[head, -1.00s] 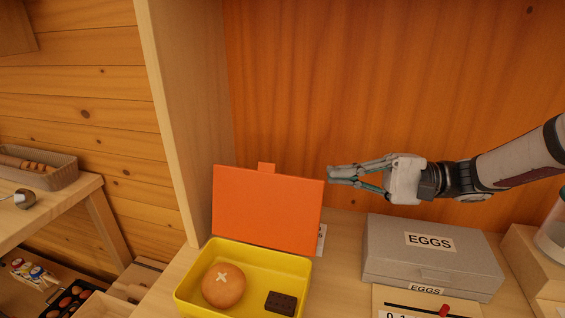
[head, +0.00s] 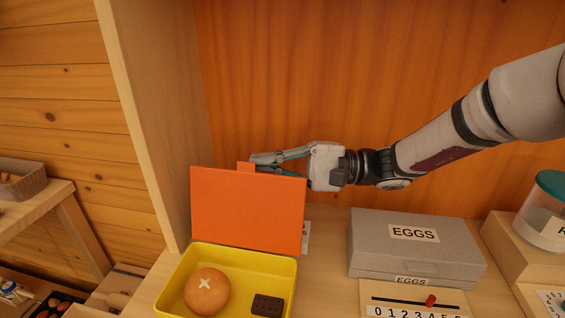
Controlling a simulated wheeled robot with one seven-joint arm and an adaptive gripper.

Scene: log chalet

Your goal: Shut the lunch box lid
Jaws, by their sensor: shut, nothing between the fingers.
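The lunch box (head: 273,262) is yellow and sits on the shelf at the lower left of the head view. A round bun (head: 207,292) with a white cross and a dark brown bar (head: 267,305) lie inside the box. My gripper (head: 256,163) is shut and empty, just behind the lid's top edge near the tab. The lid hides part of the fingers, and I cannot tell whether they touch it.
A grey box marked EGGS (head: 414,250) stands to the right, with a number scale and red slider (head: 430,301) in front. A jar with a teal lid (head: 549,215) stands at the far right. A wooden upright (head: 150,140) rises close to the left of the lunch box.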

